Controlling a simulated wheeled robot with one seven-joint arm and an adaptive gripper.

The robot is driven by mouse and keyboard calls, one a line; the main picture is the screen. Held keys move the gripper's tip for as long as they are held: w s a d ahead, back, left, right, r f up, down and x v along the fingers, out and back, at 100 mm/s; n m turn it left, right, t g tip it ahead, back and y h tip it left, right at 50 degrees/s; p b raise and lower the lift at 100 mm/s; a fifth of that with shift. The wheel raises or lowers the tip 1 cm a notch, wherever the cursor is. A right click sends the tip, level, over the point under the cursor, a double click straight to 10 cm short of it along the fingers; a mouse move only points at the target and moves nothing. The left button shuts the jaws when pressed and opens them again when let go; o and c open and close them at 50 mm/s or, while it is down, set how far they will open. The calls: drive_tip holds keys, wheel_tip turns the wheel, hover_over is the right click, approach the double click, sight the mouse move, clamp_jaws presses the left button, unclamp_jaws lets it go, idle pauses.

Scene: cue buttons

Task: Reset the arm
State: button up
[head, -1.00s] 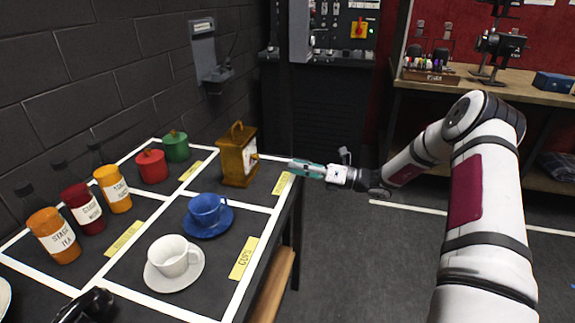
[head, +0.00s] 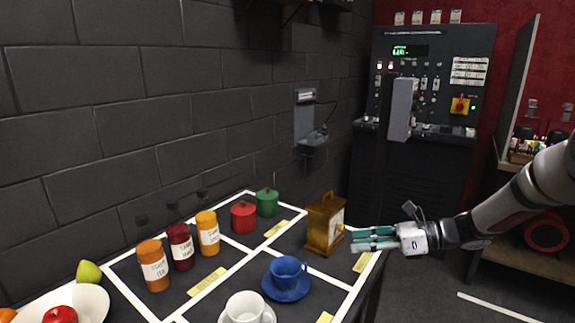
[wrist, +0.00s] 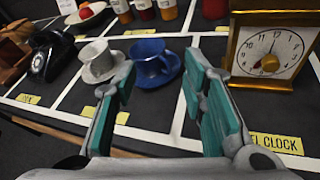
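My gripper (head: 373,240) is at the right edge of the table, just right of the brass clock (head: 325,224) in the head view. In the wrist view the teal finger pads of my gripper (wrist: 165,105) are spread apart with nothing between them. My arm reaches in from the right of the head view.
The black table with white lines holds a white cup (head: 245,308), a blue cup (head: 287,272), red (head: 243,218) and green (head: 267,203) pots and several labelled jars (head: 181,248). A fruit plate (head: 88,303) is at lower left. A control cabinet (head: 428,90) stands behind; floor right of the table is clear.

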drive_tip(key=s+a+r+n+g+h+p, duration=0.2)
drive_tip(key=s+a+r+n+h, duration=0.15)
drive_tip(key=s+r+n, duration=0.4)
drive_tip(key=s+a+r+n+g+h+p, duration=0.2)
drive_tip(key=s+r+n+h, duration=0.25)
drive_tip(key=s, duration=0.65)
drive_tip(key=s+d+r+n+t+h+p, duration=0.1)
drive_tip(key=s+d+r+n+t+h, duration=0.1)
drive_tip(key=s+n, duration=0.4)
drive_tip(key=s+d+r+n+t+h+p, duration=0.2)
drive_tip(key=s+d+r+n+h, duration=0.2)
drive_tip(key=s, duration=0.9)
wheel_tip(320, 180, up, 2)
drive_tip(key=shift+s+n+p, duration=0.3)
drive_tip(key=shift+s+n, duration=0.05)
drive_tip(key=shift+n, duration=0.55)
drive_tip(key=shift+c, duration=0.6)
